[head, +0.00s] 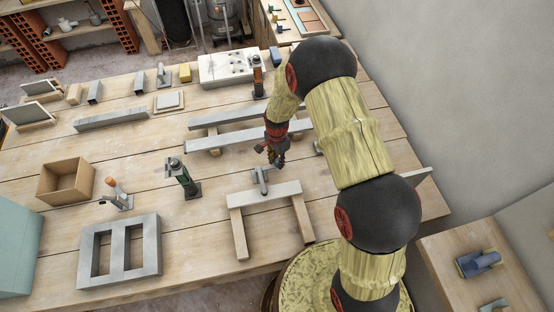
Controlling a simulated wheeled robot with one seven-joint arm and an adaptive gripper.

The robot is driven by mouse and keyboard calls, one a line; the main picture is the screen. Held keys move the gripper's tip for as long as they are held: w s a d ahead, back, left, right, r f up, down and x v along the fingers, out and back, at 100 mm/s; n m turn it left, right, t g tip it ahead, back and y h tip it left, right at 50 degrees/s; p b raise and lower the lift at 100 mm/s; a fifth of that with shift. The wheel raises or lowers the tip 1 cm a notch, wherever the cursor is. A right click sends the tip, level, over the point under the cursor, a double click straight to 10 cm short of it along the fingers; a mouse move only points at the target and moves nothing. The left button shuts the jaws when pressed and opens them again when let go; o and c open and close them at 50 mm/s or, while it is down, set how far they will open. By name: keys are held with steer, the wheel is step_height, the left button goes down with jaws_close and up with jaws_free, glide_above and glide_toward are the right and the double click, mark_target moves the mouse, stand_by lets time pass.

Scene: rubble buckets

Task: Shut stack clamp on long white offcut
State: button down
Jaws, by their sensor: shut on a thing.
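A pale grey-white bar (264,195) lies across two wooden bearers near the front of the bench. It looks like the long white offcut, though longer pale bars lie farther back. A small grey metal clamp (261,182) stands at the middle of this bar's back edge; I take it for the stack clamp. My gripper (274,160) points down just above and behind the clamp. It is shut on what seems to be the clamp's upper part; the fingers hide the grip. I cannot tell whether the clamp presses on the bar.
Two long pale bars (221,143) on bearers lie just behind my gripper. A green-handled clamp (184,178), an orange-handled clamp (117,195), an open wooden box (67,184) and a grey two-window frame (120,252) stand to the left. Bare bench lies between them.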

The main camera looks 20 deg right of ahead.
steer(key=shift+s, duration=0.15)
steer(key=c, duration=1.6)
jaws_free()
steer(key=shift+o, duration=0.2)
step_height(320, 180, up, 12)
